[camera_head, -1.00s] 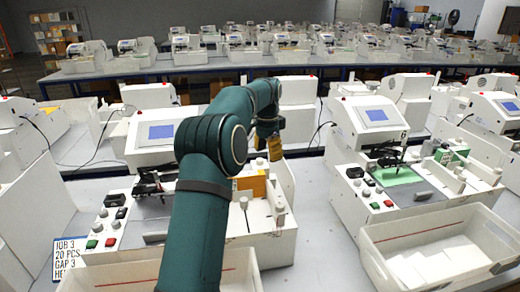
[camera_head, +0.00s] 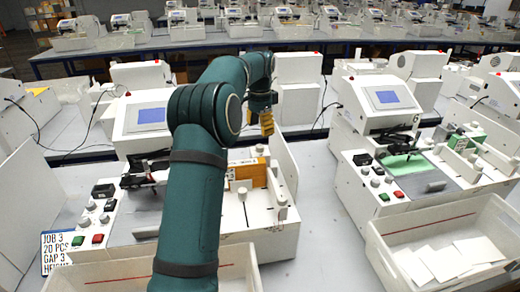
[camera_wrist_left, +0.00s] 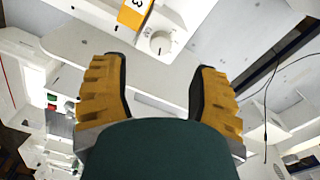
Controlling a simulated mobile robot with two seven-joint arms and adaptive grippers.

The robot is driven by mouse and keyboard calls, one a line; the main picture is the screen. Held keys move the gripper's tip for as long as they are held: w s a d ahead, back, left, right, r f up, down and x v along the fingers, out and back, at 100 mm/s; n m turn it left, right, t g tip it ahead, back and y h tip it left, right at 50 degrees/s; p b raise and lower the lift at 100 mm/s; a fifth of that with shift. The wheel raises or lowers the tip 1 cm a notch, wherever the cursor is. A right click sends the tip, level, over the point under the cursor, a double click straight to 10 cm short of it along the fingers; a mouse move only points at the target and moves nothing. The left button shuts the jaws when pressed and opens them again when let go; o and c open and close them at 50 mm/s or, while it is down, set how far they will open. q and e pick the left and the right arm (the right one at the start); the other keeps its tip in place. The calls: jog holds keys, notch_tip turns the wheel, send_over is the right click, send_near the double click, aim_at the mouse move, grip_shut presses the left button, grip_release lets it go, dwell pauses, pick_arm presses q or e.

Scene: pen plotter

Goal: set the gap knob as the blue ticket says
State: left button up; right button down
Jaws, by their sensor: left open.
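The blue-edged ticket (camera_head: 57,254) stands at the lower left in the head view; it reads JOB 3, 20 PCS, GAP 3, with a partly cut line starting HEIGHT. My left gripper (camera_head: 267,123) is open and empty, above the back right of the near plotter. In the left wrist view its two yellow fingers (camera_wrist_left: 160,95) are wide apart. Beyond them is a white round knob (camera_wrist_left: 158,43) with a small dark mark, beside an orange block (camera_wrist_left: 134,12) bearing a 3. The fingers do not touch the knob. My right gripper is out of view.
The near plotter's panel has several small knobs and a red button (camera_head: 98,239) at its left. A screen (camera_head: 152,114) stands behind. A white bin (camera_head: 222,275) sits in front, partly behind my arm. A second plotter (camera_head: 400,178) and bin stand at right.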

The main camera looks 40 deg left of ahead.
aim_at(260, 146)
pick_arm(q)
notch_tip(260, 146, down, 8)
jog(key=shift+r+b, duration=0.15)
jog(key=shift+b, duration=0.4)
grip_shut()
